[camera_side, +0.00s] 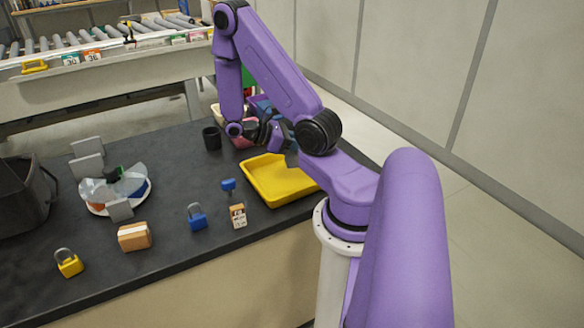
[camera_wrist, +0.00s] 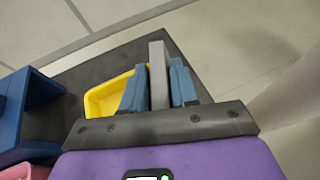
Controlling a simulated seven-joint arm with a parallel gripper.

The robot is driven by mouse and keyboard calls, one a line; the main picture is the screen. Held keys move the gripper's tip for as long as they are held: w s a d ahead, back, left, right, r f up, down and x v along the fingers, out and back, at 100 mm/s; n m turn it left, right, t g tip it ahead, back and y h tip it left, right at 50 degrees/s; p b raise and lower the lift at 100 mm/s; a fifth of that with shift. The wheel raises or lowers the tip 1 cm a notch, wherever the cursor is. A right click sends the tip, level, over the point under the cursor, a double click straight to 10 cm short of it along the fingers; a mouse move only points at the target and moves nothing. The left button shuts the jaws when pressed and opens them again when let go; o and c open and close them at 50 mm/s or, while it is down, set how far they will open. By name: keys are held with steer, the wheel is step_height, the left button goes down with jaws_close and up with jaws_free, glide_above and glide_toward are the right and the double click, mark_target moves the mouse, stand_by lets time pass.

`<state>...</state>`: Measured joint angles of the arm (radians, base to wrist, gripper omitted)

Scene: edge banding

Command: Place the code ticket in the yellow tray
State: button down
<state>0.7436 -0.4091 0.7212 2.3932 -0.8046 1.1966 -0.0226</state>
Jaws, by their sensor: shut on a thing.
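My gripper (camera_wrist: 160,80) is shut on a grey flat piece (camera_wrist: 158,62), seen edge-on between its blue fingers in the wrist view. I cannot tell whether this piece is the code ticket. In the side view my gripper (camera_side: 284,140) is above the far edge of the yellow tray (camera_side: 265,190), partly hidden by my arm. The visible part of the tray is empty. The tray also shows in the wrist view (camera_wrist: 100,100), partly hidden behind the fingers. A small white and orange card with dark print (camera_side: 238,216) stands in front of the tray on the dark table.
A blue object (camera_side: 228,185), a blue padlock (camera_side: 197,218), a brown box (camera_side: 134,237) and a yellow padlock (camera_side: 69,264) lie left of the tray.

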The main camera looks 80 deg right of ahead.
steer(key=w+d+n+t+h, duration=0.3)
steer(key=w+n, duration=0.1)
glide_above(292, 177)
steer(key=shift+f, duration=4.15)
steer(key=c, duration=0.9)
jaws_free()
steer(key=shift+f, duration=0.1)
steer(key=shift+o, duration=0.2)
